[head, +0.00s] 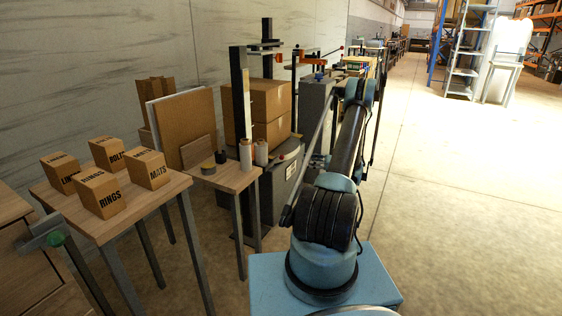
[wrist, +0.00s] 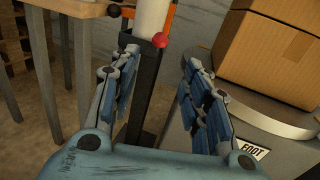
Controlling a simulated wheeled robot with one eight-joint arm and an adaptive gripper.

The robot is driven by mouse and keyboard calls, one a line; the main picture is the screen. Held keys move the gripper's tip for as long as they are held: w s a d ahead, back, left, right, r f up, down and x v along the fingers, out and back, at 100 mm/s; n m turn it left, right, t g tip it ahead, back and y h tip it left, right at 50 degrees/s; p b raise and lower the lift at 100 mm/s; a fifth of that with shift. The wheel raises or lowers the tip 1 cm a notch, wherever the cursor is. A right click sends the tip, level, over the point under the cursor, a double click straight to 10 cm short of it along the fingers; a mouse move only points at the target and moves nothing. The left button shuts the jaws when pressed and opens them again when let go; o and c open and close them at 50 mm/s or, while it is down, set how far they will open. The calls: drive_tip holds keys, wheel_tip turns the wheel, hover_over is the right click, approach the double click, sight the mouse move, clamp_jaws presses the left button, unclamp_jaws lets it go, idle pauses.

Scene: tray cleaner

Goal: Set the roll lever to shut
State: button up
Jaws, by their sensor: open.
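In the wrist view a small red ball knob (wrist: 160,40) shows at the top, just beyond the space between my fingers. It may belong to the roll lever; I cannot see its arm clearly or tell its setting. A white roll (wrist: 152,18) stands right behind it, above a dark post (wrist: 143,105). My gripper (wrist: 160,68) is open and empty, with one finger on each side of the post and nothing touching the knob that I can see. In the head view my arm reaches away from the base and I cannot make out the gripper.
A wooden table (wrist: 55,8) is at upper left. In the head view a table (head: 165,192) holds several small cartons; open floor (head: 460,170) lies right.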

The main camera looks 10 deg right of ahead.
sight(282, 158)
drive_tip(key=x, duration=1.4)
drive_tip(key=shift+a, duration=0.1)
drive_tip(key=shift+w, duration=0.1)
clamp_jaws()
